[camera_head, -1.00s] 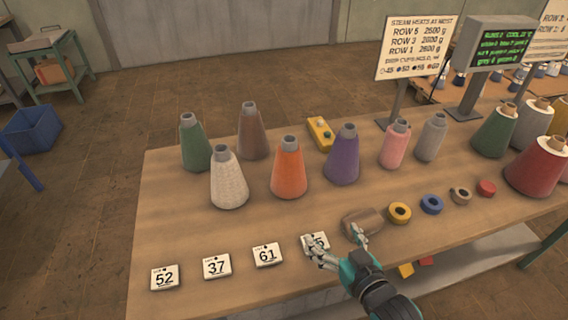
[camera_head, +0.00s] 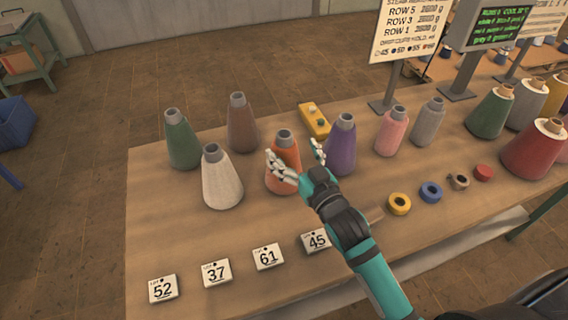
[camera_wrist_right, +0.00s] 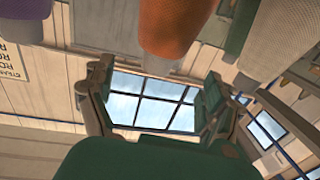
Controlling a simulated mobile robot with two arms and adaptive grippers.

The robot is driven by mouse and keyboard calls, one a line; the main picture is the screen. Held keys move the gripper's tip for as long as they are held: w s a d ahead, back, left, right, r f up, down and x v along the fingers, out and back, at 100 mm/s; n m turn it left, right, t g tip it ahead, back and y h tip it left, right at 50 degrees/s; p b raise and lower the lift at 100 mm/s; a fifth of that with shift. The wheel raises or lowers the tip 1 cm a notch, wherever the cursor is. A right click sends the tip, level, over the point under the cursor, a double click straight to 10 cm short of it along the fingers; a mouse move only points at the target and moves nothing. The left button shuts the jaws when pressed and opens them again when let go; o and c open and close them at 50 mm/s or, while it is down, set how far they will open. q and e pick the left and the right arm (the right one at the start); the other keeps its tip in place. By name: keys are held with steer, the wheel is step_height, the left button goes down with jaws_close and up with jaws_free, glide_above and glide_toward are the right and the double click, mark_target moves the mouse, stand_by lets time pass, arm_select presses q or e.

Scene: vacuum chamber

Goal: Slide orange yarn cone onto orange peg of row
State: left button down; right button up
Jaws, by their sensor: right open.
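The orange yarn cone (camera_head: 286,149) stands upright on the wooden table, between the white and purple cones. It also shows at the top of the right wrist view (camera_wrist_right: 172,25), with its grey top end hanging into the picture just beyond the fingers. My right gripper (camera_head: 297,162) is open in front of the orange cone and overlaps its lower part in the head view. I cannot tell whether the fingers touch it. In the right wrist view my right gripper's (camera_wrist_right: 155,100) two fingers are apart with nothing between them. My left gripper and the orange peg are not in view.
The white cone (camera_head: 221,180) and purple cone (camera_head: 341,147) stand close on either side. Brown (camera_head: 242,125) and green (camera_head: 181,140) cones and a yellow button box (camera_head: 314,121) stand behind. Number cards lie along the front edge. Coloured rings (camera_head: 399,204) lie right of my arm.

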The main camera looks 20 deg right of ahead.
mark_target(288, 142)
steer(key=shift+w+r+p, duration=0.2)
steer(key=shift+w+p, duration=0.15)
steer(key=shift+w, duration=0.75)
steer(key=w, duration=0.3)
steer(key=shift+w+a+f+p, duration=0.15)
steer(key=shift+w+a+p, duration=0.05)
steer(key=shift+a+p, duration=0.1)
steer(key=shift+w, duration=0.1)
steer(key=shift+c, duration=0.8)
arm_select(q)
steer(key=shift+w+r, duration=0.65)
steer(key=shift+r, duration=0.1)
arm_select(e)
jaws_close()
